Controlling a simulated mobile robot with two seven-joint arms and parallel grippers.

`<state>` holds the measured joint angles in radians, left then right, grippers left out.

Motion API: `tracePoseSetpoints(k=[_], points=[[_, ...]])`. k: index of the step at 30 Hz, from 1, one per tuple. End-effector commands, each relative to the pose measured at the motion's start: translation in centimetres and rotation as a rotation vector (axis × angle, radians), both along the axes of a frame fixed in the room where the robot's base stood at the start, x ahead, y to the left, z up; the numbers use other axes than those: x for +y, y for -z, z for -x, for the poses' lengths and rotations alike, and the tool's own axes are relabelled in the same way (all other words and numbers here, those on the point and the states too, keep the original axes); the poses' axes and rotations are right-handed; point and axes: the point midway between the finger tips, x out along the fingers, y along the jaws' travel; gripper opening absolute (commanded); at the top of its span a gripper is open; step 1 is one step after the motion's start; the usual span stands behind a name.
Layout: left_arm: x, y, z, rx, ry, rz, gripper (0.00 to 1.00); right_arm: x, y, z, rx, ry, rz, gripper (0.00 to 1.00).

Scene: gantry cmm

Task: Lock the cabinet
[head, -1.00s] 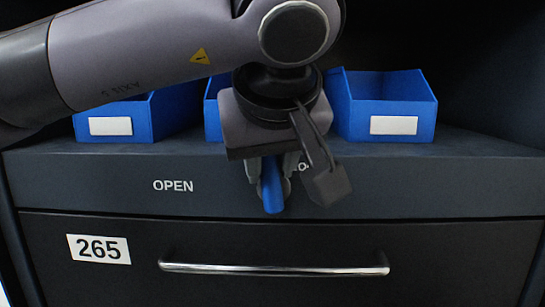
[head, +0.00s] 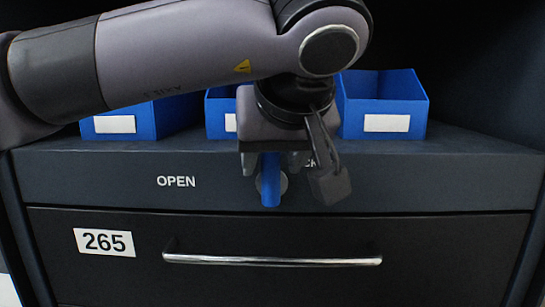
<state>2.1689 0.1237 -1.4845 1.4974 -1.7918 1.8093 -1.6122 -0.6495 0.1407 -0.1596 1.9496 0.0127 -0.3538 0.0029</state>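The dark grey cabinet (head: 420,185) fills the view, with the word OPEN on its upper panel. A second word, right of the gripper, is mostly hidden; only its end letters show. A blue lever-like handle (head: 270,182) hangs about upright on the panel, with a small round grey part just behind it at its right. My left gripper (head: 272,163) is in front of the handle's upper part. Its fingertips stand apart on either side of the blue handle, with gaps showing. The handle's top is hidden behind the gripper. My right gripper is not in view.
Blue bins (head: 384,105) with white labels stand on the cabinet top behind my arm. A drawer with a metal bar handle (head: 272,260) and a 265 label (head: 104,242) lies below the panel. The space in front of the drawer is clear.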

Motion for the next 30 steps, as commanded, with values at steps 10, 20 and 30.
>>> tracePoseSetpoints(k=[10,20,30], points=[[-0.2,-0.3,0.4,0.002,0.001,0.001,0.52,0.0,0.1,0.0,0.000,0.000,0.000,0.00],[-1.2,-4.0,3.9,0.000,0.000,0.001,0.52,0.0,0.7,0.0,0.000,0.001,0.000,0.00],[-1.4,-5.0,4.9,0.002,0.000,0.001,0.52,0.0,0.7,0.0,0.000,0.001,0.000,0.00]])
